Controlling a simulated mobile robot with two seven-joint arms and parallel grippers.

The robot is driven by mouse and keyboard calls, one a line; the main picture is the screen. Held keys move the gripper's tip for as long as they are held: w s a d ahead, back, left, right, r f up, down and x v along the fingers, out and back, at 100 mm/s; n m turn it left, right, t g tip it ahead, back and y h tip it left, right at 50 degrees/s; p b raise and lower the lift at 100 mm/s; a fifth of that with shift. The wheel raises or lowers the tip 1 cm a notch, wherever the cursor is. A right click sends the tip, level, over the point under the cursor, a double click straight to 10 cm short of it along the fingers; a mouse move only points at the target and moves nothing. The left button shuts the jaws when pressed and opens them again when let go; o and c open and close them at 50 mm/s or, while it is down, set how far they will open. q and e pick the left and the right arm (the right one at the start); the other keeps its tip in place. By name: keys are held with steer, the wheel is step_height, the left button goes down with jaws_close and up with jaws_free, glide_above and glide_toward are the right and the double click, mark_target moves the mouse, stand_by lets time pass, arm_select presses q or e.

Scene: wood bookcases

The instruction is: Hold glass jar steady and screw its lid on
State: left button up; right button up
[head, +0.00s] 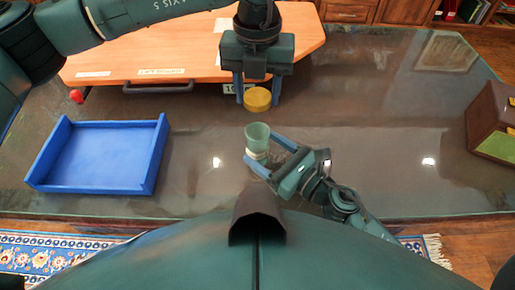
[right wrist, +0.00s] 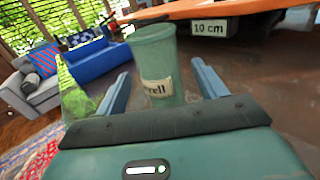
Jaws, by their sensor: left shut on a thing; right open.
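The glass jar (head: 257,134) is green, with a pale label, and appears upright on the dark glossy tabletop (head: 390,130). In the right wrist view the jar (right wrist: 156,55) stands between the blue fingers, with a gap on each side. My right gripper (head: 263,148) is open, its fingers on either side of the jar's lower part. The yellow lid (head: 257,97) is held in my left gripper (head: 258,101), pointing down. The lid is beyond the jar, apart from it. The jar's mouth looks uncovered. The left gripper does not show in the right wrist view.
A blue tray (head: 100,187) lies empty at the left. A brown wooden box (head: 492,120) stands at the right edge.

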steer(key=shift+x, duration=1.4)
steer(key=c, duration=1.5)
arm_select(q)
steer(key=shift+f, duration=2.55)
arm_select(e)
steer(key=shift+o, duration=0.2)
